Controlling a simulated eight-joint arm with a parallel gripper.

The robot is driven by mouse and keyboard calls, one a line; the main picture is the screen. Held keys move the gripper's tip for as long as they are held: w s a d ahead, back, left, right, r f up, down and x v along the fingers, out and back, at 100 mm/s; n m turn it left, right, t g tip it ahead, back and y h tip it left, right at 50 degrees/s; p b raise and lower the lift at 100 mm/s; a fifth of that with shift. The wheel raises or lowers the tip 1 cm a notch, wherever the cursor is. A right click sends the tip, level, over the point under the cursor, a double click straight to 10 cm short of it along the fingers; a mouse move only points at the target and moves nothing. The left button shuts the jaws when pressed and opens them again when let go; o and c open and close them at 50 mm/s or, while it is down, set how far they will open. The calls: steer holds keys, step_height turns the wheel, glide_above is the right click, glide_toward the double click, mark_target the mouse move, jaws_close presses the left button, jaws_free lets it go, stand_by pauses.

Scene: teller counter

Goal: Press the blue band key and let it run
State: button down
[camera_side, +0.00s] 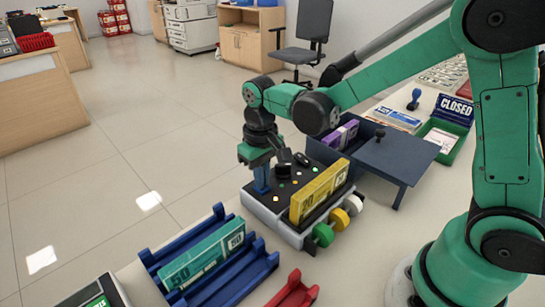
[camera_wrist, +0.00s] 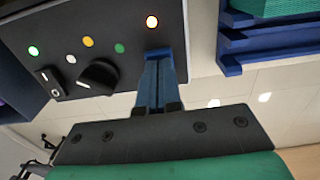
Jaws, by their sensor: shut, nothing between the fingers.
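The banding machine (camera_side: 262,213) has a grey body and a dark sloped panel. In the wrist view its panel (camera_wrist: 50,20) shows a white key (camera_wrist: 70,58), a yellow key (camera_wrist: 88,42) and a green key (camera_wrist: 119,48). No blue key shows; my fingers cover part of the panel's edge. My gripper (camera_side: 262,190) is shut and empty, pointing down, its blue fingertips at the panel's left end in the side view. In the wrist view the fingertips (camera_wrist: 160,56) lie just below the orange light; contact cannot be told.
A yellow "20" bundle (camera_side: 318,192) stands on the machine, beside green (camera_side: 323,235), yellow and white rolls. A blue rack (camera_side: 238,285) holds a teal "50" bundle (camera_side: 203,255). A blue box (camera_side: 318,152) with a purple bundle and a dark blue stand (camera_side: 400,158) are behind.

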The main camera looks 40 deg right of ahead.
step_height(320, 180, up, 9)
stand_by(1.0)
steer(key=s+d+f+t, duration=0.1)
steer(key=s+d+t, duration=0.2)
steer(key=s+t, duration=0.4)
steer(key=shift+s+d, duration=0.25)
steer(key=shift+s, duration=0.05)
stand_by(1.9)
